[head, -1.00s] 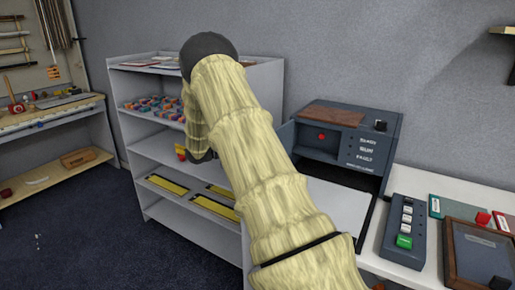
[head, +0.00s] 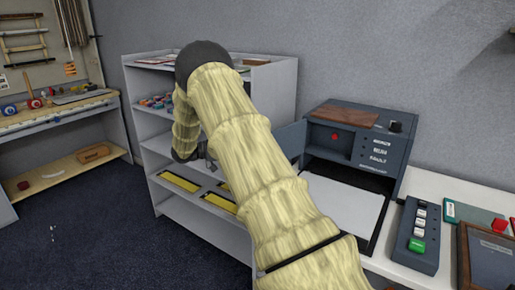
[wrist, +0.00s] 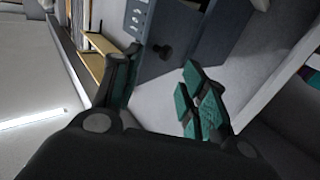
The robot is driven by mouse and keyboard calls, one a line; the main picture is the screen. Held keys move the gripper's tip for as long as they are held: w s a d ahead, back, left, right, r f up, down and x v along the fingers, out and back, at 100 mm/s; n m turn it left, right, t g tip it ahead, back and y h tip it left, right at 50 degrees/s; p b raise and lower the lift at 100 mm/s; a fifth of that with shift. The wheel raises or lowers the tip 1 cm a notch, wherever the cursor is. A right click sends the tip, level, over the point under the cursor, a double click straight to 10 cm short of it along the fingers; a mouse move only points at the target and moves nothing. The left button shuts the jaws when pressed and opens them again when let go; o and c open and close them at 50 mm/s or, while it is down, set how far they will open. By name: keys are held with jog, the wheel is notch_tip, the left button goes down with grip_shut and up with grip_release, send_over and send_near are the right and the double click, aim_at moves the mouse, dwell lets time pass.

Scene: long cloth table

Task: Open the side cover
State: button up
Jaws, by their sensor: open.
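A dark blue-grey machine (head: 352,137) stands on the white table, with a wooden piece on top, a red button and READY, RUN and FAULT labels. A blue-grey panel (head: 291,140) stands out at its left side, partly behind my arm; I cannot tell whether it is the side cover. In the head view my gripper is mostly hidden behind my arm, left of the machine. In the wrist view my gripper (wrist: 158,82) is open with nothing between its fingers. A blue-grey body (wrist: 200,30) with a dark round knob (wrist: 166,51) lies beyond the fingertips, apart from them.
A grey shelf unit (head: 277,92) with yellow-lined trays stands behind and left of my arm. A button box (head: 418,232) and a wood-framed panel (head: 487,255) lie on the table to the right. A workbench (head: 60,112) stands far left. Dark floor is clear in front of it.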

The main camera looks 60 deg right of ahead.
jog(key=shift+v, duration=1.25)
jog(key=w+a+f+n+t+h, duration=0.2)
jog(key=f+n+t+h, duration=0.15)
jog(key=f+t, duration=0.2)
jog(key=w+a+f+n+t+h, duration=0.2)
jog(key=f+n+t+h, duration=0.15)
jog(key=f+n, duration=0.2)
jog(key=s+a+f+n+t+y, duration=0.1)
jog(key=a+f+n+t+y, duration=0.4)
jog(key=a+f, duration=0.45)
jog(key=s+a+f+n+t+y, duration=0.1)
jog(key=a+f+n+t+y, duration=0.2)
jog(key=a+f+n+t, duration=0.7)
jog(key=s+a+f+m+g+y, duration=0.1)
jog(key=s+a+f+g+y, duration=0.15)
jog(key=s+f, duration=0.2)
jog(key=s+a+f+g+y, duration=0.2)
jog(key=s+a+f, duration=0.15)
jog(key=f, duration=0.25)
jog(key=s+a+f+n+g+y, duration=0.2)
jog(key=s+a, duration=0.7)
jog(key=s, duration=0.5)
jog(key=s+a+f+n+g+y, duration=0.2)
jog(key=s+a+f+g+y, duration=0.1)
jog(key=s+a, duration=0.7)
jog(key=s+g+y, duration=0.1)
jog(key=s+y, duration=0.1)
jog(key=s, duration=0.2)
jog(key=shift+f, duration=0.2)
